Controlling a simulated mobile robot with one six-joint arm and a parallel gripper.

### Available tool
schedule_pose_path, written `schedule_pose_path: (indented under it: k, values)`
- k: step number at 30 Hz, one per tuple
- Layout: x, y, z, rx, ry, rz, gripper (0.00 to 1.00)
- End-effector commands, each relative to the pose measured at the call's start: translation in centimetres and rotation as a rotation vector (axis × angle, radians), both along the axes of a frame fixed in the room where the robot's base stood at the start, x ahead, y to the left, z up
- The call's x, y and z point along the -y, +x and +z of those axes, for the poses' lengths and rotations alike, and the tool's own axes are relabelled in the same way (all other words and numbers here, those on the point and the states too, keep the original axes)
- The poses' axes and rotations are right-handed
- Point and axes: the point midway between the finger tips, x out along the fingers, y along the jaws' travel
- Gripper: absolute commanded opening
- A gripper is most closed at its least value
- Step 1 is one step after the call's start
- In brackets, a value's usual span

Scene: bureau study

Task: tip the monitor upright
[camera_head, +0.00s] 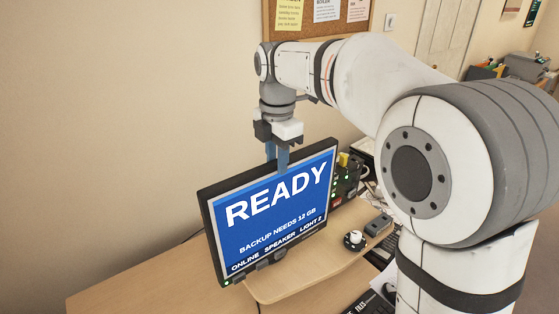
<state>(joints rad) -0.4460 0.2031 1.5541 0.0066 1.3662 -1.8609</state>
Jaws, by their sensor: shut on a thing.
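The monitor (270,220) stands on edge on the desk, with its lit blue screen facing the camera. The screen reads READY and has smaller lines of text below. Its frame is dark, and it looks close to upright, though I cannot tell whether a small lean remains. My gripper (277,160) points down from above and is shut on the monitor's top edge. One finger shows in front of the screen's upper border; the far side of the grip is hidden. The monitor's back and any stand behind it are hidden.
The wooden desk (130,296) is bare at the left. A round dark thing with a white top (355,238) and a small grey box (378,225) lie to the right. A dark device with small lights (345,182) is behind the monitor. The wall is close at the left.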

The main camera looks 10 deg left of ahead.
Motion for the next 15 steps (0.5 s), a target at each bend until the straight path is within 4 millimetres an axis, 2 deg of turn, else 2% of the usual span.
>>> schedule_pose_path:
  k: [8,9,15]
  values:
    - [-0.19,-0.28,-0.17,-0.005,-0.005,0.007,0.0]
    - [-0.22,-0.29,-0.19,-0.006,-0.005,0.008,0.3]
    - [-0.4,-0.35,-0.15,-0.004,-0.005,0.011,0.46]
